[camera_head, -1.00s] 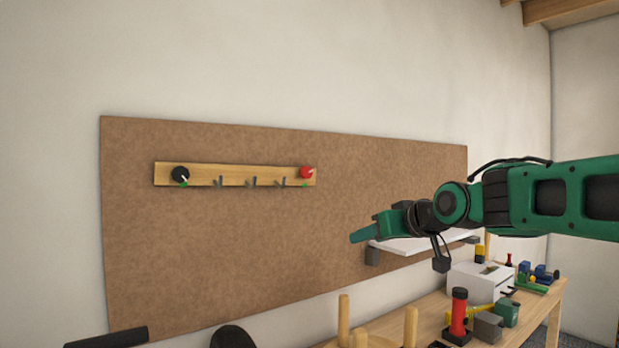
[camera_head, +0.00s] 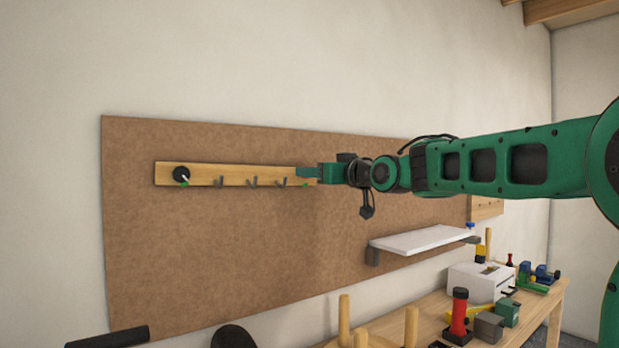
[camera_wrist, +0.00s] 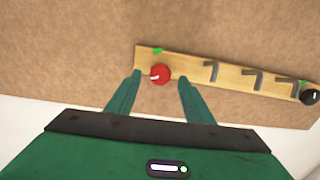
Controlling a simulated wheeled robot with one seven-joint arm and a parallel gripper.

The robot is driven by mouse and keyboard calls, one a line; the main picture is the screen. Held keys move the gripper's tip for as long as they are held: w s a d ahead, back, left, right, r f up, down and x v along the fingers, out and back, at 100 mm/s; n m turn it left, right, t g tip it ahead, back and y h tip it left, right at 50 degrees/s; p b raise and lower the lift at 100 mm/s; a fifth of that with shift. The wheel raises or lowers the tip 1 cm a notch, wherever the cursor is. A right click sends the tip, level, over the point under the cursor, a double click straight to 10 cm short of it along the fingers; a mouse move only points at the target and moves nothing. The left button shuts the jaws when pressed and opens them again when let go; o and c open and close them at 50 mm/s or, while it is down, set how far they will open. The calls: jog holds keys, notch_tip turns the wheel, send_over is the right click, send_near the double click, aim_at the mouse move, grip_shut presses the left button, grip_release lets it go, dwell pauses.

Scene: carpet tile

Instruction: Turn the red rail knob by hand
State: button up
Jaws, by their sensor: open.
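The red rail knob (camera_wrist: 160,75) shows in the wrist view near one end of the wooden rail (camera_wrist: 228,78), with a white mark on its face. My gripper (camera_wrist: 158,84) is open, its two green fingers on either side of the knob. I cannot tell whether the fingertips touch it. In the head view my gripper (camera_head: 308,171) is at the right end of the wooden rail (camera_head: 200,180) and hides the red knob there.
A black knob (camera_head: 181,174) sits at the rail's other end, with several metal hooks (camera_head: 252,182) between. A workbench (camera_head: 540,305) with tools stands lower right.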

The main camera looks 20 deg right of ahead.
jog(key=shift+x, duration=0.8)
jog(key=shift+c, duration=0.5)
jog(key=c, duration=0.9)
